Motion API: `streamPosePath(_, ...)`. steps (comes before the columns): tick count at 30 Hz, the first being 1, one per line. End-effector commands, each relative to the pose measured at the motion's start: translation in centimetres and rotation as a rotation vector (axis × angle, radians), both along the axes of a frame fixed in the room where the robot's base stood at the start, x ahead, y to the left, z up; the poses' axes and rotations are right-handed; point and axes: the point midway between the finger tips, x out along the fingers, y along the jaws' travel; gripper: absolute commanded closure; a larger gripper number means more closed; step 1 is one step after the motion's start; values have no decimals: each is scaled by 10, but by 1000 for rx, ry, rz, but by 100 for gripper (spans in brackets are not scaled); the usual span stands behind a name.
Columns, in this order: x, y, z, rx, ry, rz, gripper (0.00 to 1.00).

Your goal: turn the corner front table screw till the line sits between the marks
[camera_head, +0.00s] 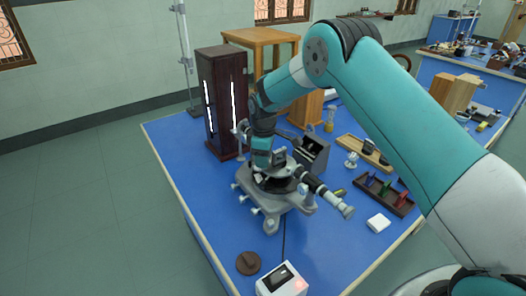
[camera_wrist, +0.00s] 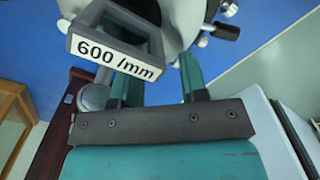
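The spectrometer (camera_head: 272,212) stands on the blue bench, a grey instrument with a round table in the middle and several pale screws around it. My gripper (camera_head: 264,165) is pointed down over its table. In the wrist view my gripper (camera_wrist: 160,72) has its two teal fingers apart, with a gap between them; their tips are partly hidden. A grating holder labelled "600 /mm" (camera_wrist: 115,58) stands in front of the left finger. A pale knob shows near the right finger. I cannot tell which is the corner front table screw, and no line or marks can be made out.
A dark lamp cabinet (camera_head: 222,105) stands behind left. Trays of small parts (camera_head: 385,193) and a white block (camera_head: 378,222) lie to the right. The bench's left front is bare.

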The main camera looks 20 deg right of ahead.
Motion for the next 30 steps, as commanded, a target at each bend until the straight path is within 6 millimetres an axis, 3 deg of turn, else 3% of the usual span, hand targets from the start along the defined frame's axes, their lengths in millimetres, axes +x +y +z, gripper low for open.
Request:
streamPosePath(7,1,0,31,1,-5,0,60)
streamPosePath(21,0,0,145,1,-4,0,60)
streamPosePath(30,0,0,173,0,-1,0,60)
